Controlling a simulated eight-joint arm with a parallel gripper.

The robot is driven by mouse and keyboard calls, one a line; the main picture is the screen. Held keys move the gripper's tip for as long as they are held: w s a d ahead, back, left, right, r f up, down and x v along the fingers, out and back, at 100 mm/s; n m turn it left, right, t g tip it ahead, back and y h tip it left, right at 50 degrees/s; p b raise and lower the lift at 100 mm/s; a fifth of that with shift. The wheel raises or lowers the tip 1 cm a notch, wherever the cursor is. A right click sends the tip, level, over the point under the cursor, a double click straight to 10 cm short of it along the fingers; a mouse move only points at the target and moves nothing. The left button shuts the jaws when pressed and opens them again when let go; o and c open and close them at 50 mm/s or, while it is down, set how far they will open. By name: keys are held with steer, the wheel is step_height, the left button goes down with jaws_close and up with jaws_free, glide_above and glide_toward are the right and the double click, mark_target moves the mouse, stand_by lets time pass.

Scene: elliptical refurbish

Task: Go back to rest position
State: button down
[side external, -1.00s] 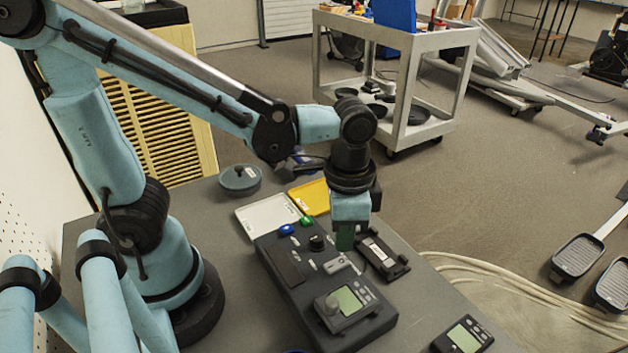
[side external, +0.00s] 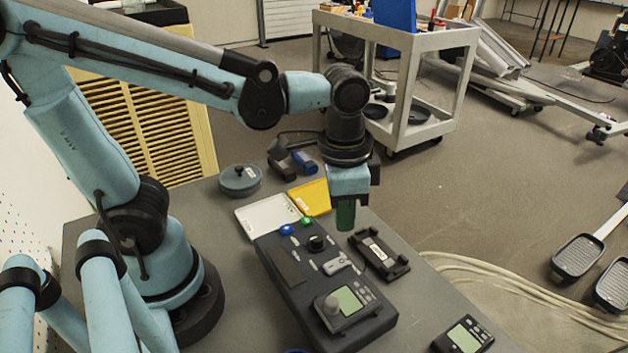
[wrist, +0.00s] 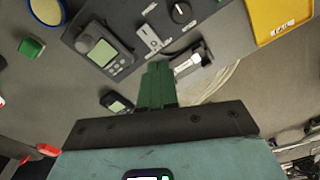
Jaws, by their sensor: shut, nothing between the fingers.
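My gripper (side external: 345,216) hangs pointing down above the back right part of the dark console (side external: 290,281). Its green fingers are shut with nothing between them, as the wrist view (wrist: 158,84) also shows. The console carries blue and green buttons, a black knob (side external: 317,243), a small metal latch-like part (side external: 337,263) and a display unit with a screen (side external: 348,300). A black holder (side external: 379,255) lies on the table just right of the console, apart from my fingers.
A white tray (side external: 267,215) and a yellow tray (side external: 312,196) lie behind the console. A round grey pot (side external: 240,180) and dark hand tools (side external: 291,160) stand at the back. A small meter (side external: 463,336) is at the front right. A trolley (side external: 440,42) stands beyond the table.

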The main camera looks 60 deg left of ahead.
steer(key=w+a+r+n+t, duration=0.1)
steer(key=w+a+n+t, duration=0.1)
steer(key=a+n+t, duration=0.3)
steer(key=a+t, duration=0.1)
steer(key=a, duration=0.2)
steer(key=shift+a+r+n+t, duration=0.2)
steer(key=shift+r+n+t, duration=0.1)
steer(key=shift+r, duration=0.1)
step_height(320, 180, up, 5)
steer(key=m+g, duration=0.7)
steer(key=m, duration=1.1)
glide_above(330, 267)
steer(key=shift+r, duration=0.1)
step_height(330, 267, down, 13)
steer(key=shift+f, duration=0.5)
